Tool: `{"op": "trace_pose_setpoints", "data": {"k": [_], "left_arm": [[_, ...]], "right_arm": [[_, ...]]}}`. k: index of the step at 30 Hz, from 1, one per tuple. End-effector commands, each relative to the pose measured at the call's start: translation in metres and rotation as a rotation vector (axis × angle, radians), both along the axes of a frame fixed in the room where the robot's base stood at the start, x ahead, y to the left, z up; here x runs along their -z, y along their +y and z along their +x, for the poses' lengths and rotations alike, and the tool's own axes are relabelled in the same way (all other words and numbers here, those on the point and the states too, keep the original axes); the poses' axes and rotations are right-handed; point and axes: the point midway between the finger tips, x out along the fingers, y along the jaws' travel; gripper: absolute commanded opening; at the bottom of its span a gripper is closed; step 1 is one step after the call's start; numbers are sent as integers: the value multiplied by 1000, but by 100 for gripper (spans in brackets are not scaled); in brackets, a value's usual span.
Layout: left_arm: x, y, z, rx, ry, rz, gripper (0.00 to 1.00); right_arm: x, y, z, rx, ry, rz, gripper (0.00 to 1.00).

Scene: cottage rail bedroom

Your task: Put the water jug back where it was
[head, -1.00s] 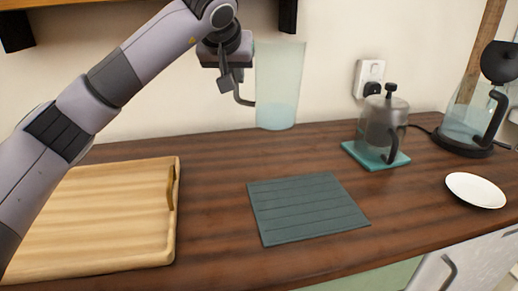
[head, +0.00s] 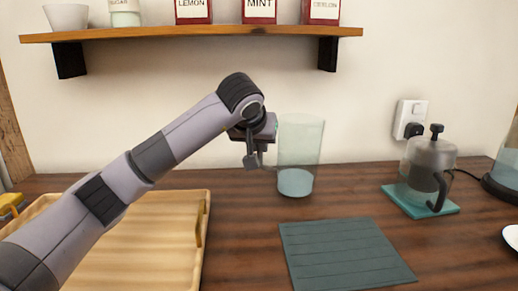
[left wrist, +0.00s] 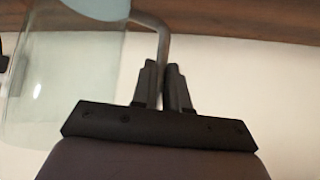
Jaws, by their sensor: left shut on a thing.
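The water jug (head: 301,145) is a tall clear container with pale blue water (head: 295,182) in the bottom. It is upright in the head view, behind the dark green slatted mat (head: 345,255). My left gripper (head: 262,160) is left of the jug and shut on its handle. In the left wrist view the two fingers (left wrist: 163,85) close around the grey handle (left wrist: 161,45), with the jug wall (left wrist: 65,85) to the left. I cannot tell whether the jug's base touches the counter. My right gripper is not in view.
A wooden tray (head: 150,245) lies on the left of the counter (head: 245,225). A French press (head: 428,170) stands on a teal trivet (head: 398,200) at right. A shelf (head: 200,35) with tins hangs above. Bare counter surrounds the mat.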

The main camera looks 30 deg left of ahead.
Motion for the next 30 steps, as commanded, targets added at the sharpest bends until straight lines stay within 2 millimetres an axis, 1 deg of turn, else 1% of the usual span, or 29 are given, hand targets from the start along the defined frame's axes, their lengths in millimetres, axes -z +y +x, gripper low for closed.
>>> {"op": "trace_pose_setpoints", "data": {"k": [2, 8, 13, 14, 15, 16, 25, 27, 30], "left_arm": [[5, 0, 0, 0, -8, -3, 0], [3, 0, 0, -1, -10, -3, 0], [7, 0, 0, -1, -8, -2, 0], [9, 0, 0, 0, -2, -1, 24], [9, 0, 0, 0, -2, -1, 37], [9, 0, 0, 0, -2, -1, 40], [7, 0, 0, 1, -3, -1, 40], [3, -1, -1, 1, -4, -1, 40], [-8, -4, -11, 1, -7, 1, 40]], "right_arm": [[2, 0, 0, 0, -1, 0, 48], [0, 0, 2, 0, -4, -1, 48], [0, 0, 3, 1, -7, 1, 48], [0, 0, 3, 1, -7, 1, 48], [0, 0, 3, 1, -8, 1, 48], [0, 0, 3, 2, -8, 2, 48], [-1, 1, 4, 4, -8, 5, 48], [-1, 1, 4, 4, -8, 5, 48], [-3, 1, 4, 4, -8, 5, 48]]}}
